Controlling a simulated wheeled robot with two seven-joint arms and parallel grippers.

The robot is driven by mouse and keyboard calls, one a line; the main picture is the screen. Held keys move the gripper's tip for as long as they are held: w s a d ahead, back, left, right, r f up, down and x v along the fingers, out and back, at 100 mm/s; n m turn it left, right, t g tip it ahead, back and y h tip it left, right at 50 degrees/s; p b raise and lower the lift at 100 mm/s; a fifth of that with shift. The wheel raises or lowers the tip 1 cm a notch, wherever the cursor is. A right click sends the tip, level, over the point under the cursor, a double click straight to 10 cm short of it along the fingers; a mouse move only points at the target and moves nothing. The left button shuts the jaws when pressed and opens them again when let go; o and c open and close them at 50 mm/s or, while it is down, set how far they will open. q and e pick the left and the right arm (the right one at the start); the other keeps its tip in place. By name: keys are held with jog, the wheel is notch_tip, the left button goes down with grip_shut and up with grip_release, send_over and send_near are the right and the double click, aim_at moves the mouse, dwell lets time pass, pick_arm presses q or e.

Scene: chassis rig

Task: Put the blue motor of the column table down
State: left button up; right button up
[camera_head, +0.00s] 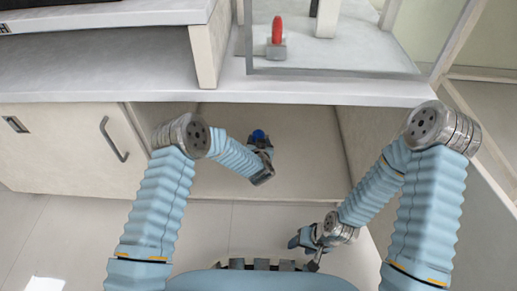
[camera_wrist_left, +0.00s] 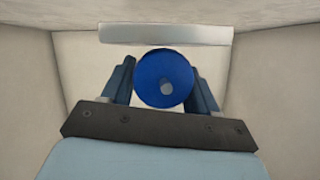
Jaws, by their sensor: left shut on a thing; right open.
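The blue motor (camera_head: 258,134) shows in the head view as a small round blue top just above my left gripper (camera_head: 261,147). In the left wrist view the motor (camera_wrist_left: 163,78) is a large blue disc with a pale spot, between the two fingers. My left gripper is shut on it, in front of or inside the open bay (camera_head: 300,185) under the counter; the depth is hard to tell. My right gripper (camera_head: 303,240) is open and empty, low at the right. The motor's lower part is hidden by the gripper.
The counter (camera_head: 120,75) runs above the bay. On it stand a red-topped part (camera_head: 277,32) on a grey-edged plate (camera_head: 350,66) and a white column (camera_head: 327,18). A cabinet door with a handle (camera_head: 114,139) is at left. Walls flank the bay; its floor looks clear.

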pick_arm(q)
notch_tip(320, 180, down, 3)
jog(key=shift+r, duration=0.2)
jog(key=shift+f, duration=0.65)
jog(key=o, duration=1.5)
jog(key=shift+s, duration=0.1)
jog(key=shift+c, duration=0.2)
